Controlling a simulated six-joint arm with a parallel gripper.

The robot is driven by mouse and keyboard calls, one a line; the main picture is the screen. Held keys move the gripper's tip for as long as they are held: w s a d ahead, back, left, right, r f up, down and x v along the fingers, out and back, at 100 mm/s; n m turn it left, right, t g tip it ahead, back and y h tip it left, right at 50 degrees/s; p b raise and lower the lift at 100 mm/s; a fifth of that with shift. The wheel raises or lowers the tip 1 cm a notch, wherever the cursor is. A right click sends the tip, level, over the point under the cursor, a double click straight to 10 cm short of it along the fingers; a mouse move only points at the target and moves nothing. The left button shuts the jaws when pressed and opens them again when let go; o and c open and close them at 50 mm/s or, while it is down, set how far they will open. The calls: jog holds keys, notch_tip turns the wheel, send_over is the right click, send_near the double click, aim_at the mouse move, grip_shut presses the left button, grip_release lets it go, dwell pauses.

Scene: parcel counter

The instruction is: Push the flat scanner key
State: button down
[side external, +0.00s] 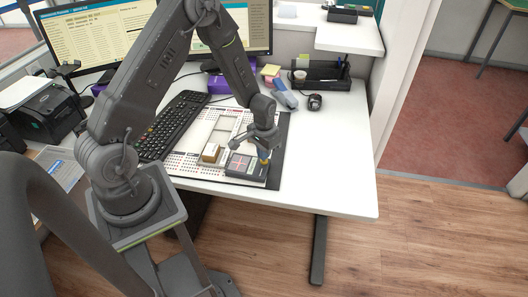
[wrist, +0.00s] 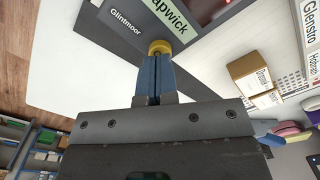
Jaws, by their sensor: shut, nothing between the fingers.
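The flat scanner (side external: 241,166) is a dark, flat device with a reddish cross-marked window, lying at the front right of the dark mat. Its round yellow key (wrist: 159,46) is at the fingertips in the wrist view and shows as a small yellow spot in the side view (side external: 264,162). My gripper (side external: 263,153) points down over the key. Its blue fingers are together and empty in the wrist view (wrist: 155,58). The tips overlap the key's near edge in that view and look very close to it or touching. I cannot tell whether the key is pressed down.
A small cardboard box (side external: 210,153) stands left of the scanner, by a pale frame on the mat. A black keyboard (side external: 172,124) lies further left. A blue-grey handheld device (side external: 284,94) and a black organiser (side external: 318,76) are behind. The white counter (side external: 335,165) is clear to the right.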

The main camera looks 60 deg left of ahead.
jog(key=shift+f, duration=0.7)
dwell(0.3)
jog(key=shift+r, duration=0.75)
notch_tip(320, 180, up, 8)
dwell(5.4)
